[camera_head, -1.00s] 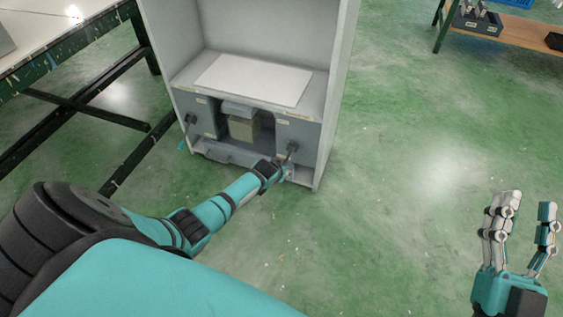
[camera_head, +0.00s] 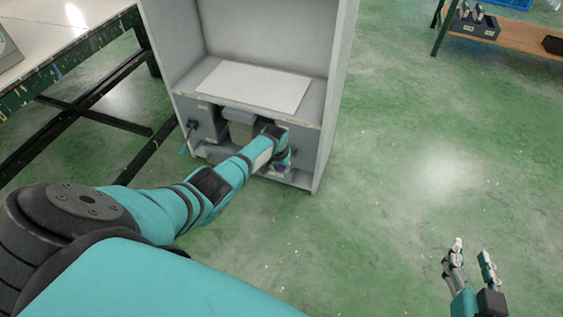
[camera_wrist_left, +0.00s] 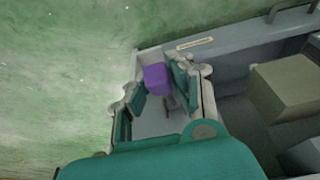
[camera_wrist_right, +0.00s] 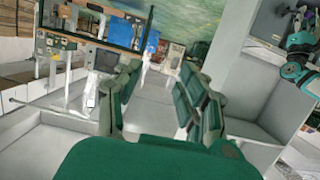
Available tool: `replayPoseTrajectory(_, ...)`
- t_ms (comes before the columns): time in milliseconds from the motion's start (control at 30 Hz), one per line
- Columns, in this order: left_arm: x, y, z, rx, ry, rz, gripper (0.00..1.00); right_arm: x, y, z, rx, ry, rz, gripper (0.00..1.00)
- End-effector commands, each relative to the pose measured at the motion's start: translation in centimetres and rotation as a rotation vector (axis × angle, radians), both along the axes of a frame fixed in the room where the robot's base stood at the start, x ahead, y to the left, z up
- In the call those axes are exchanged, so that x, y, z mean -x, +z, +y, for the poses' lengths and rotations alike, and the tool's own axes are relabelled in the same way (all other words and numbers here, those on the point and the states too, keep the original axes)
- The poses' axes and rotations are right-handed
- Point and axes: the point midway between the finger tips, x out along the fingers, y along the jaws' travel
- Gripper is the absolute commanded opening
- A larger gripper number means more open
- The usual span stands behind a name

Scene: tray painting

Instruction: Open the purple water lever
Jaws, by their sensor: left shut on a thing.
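The purple lever end (camera_wrist_left: 157,79) sits between the fingers of my left gripper (camera_wrist_left: 158,92) in the left wrist view, at the front of a grey cabinet (camera_head: 322,130). My left gripper is shut on it. In the head view, my left gripper (camera_head: 283,158) is at the cabinet's lower right, and only a small purple patch shows there. The hand and forearm hide most of the lever. My right gripper (camera_head: 472,262) is open and empty, away from the cabinet at the lower right of the head view. Its spread fingers fill the middle of the right wrist view (camera_wrist_right: 160,95).
A second lever (camera_head: 187,138) with a teal end is on the cabinet's left side. A beige box (camera_wrist_left: 288,85) sits in the cabinet's middle recess. A dark-framed table (camera_head: 95,58) stands at the left. A wooden bench (camera_head: 520,32) is at the upper right. The green floor at right is open.

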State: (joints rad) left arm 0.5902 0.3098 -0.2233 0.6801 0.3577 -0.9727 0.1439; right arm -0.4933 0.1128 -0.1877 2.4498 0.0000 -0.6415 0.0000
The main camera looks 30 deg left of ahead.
Motion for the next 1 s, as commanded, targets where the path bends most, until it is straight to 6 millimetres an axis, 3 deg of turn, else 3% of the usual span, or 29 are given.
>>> replayPoseTrajectory(400, -0.7, 1.3, 0.1, 0.037, 0.001, 0.152, 0.00, -1.2, 5.9, 1.2, -0.086, 0.022, -0.338, 0.40)
replayPoseTrajectory(933, -0.8, 1.7, 0.2, 0.040, 0.001, 0.169, 0.00, -1.1, 7.0, 1.4, -0.100, 0.025, -0.391, 0.40)
replayPoseTrajectory(967, -0.8, 1.7, 0.2, 0.040, 0.001, 0.169, 0.21, -1.1, 7.0, 1.4, -0.100, 0.025, -0.391, 0.40)
replayPoseTrajectory(1000, -0.8, 1.7, 0.2, 0.040, 0.001, 0.169, 0.27, -1.1, 7.0, 1.4, -0.100, 0.025, -0.391, 0.40)
